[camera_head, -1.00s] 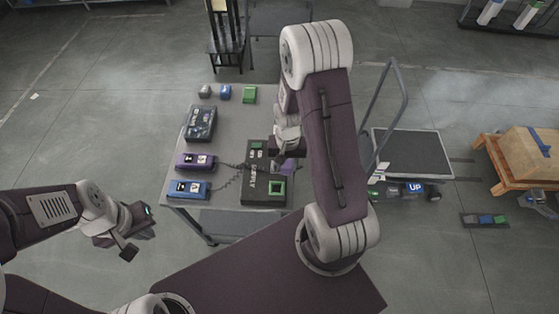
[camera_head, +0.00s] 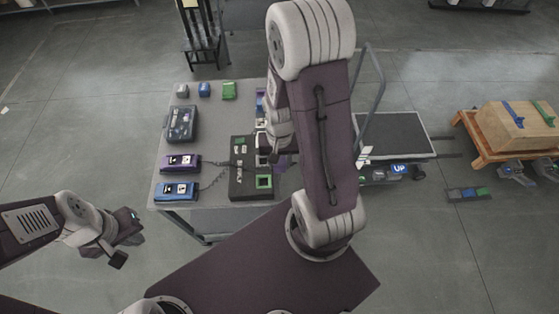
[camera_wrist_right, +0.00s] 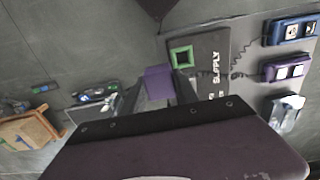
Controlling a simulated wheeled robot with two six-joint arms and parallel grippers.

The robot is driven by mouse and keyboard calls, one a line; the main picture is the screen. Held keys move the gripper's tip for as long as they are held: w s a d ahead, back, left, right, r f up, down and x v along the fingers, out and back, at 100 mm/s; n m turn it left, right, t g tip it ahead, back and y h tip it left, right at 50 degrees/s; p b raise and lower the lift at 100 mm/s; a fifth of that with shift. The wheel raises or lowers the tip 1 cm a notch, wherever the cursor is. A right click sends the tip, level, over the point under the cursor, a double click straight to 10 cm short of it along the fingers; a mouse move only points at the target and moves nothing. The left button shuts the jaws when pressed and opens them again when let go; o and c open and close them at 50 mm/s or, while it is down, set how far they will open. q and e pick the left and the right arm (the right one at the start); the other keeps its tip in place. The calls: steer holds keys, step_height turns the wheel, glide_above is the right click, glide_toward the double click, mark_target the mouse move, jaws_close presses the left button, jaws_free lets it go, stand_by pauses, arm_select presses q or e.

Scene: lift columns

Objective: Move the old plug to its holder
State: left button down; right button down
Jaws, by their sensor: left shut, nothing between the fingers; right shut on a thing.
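The old plug, a purple block (camera_wrist_right: 158,82), is between the fingers of my right gripper (camera_wrist_right: 160,92), which is shut on it. In the head view the plug (camera_head: 285,161) shows as a purple patch, partly hidden by my right arm, at the right edge of the dark SUPPLY board (camera_head: 240,190). The board also shows in the right wrist view (camera_wrist_right: 209,62). A narrow strip with coloured squares (camera_head: 260,103) lies behind the board; whether it is the holder I cannot tell. My left gripper (camera_head: 122,245) is shut and empty, left of the table.
On the grey table (camera_head: 215,120) are a purple device (camera_head: 180,163), a blue device (camera_head: 176,191), a dark box (camera_head: 182,124) and grey, blue and green (camera_head: 229,90) blocks. A cart (camera_head: 395,137) stands to the right, beyond it a wooden crate (camera_head: 500,128).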

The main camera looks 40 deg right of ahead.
steer(key=shift+r+p, duration=1.55)
steer(key=shift+r, duration=0.2)
steer(key=shift+f, duration=0.1)
